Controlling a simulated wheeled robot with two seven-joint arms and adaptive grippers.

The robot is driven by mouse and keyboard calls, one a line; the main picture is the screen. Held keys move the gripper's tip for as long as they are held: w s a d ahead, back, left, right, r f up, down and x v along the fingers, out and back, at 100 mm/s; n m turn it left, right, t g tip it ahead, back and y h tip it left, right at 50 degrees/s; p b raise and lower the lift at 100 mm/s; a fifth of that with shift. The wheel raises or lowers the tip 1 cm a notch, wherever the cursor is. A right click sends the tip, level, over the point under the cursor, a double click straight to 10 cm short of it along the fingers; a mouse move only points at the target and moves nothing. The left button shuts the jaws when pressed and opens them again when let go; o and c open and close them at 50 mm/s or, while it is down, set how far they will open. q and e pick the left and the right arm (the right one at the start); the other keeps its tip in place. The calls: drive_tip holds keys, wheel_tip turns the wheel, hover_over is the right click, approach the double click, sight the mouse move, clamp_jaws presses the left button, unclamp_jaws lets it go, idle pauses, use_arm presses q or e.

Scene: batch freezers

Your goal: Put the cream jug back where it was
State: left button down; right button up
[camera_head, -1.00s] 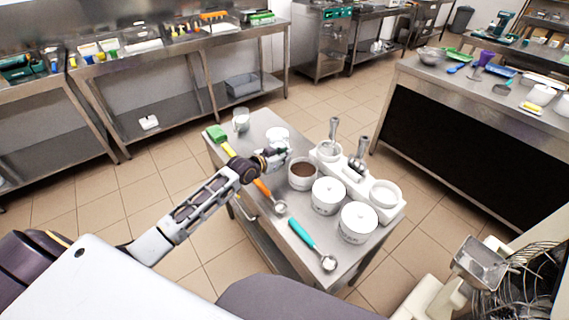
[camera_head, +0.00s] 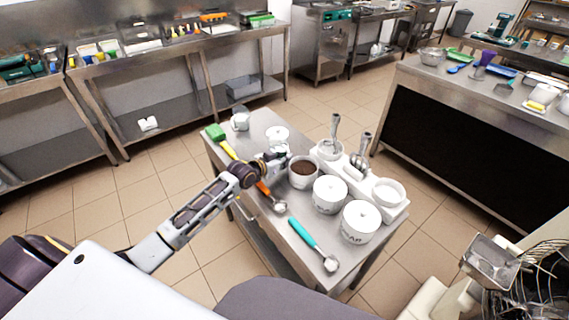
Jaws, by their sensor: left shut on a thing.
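My left gripper (camera_head: 276,160) reaches in over the small steel table. It is shut on a small pale thing, apparently the cream jug, mostly hidden by the fingers. The gripper is just left of a white tub with brown contents (camera_head: 303,168) and in front of a white lidded tub (camera_head: 277,133). I cannot tell whether the held thing touches the table. A separate pale jug or cup (camera_head: 240,121) stands at the table's far left corner. My right gripper is not in view.
A black-fronted counter (camera_head: 470,130) stands to the right.

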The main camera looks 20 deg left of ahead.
use_arm(q)
drive_tip(key=shift+f, duration=0.35)
drive_tip(key=c, duration=1.8)
unclamp_jaws()
drive_tip(key=shift+c, duration=0.2)
drive_tip(key=shift+r, duration=0.15)
drive_tip(key=v, duration=1.2)
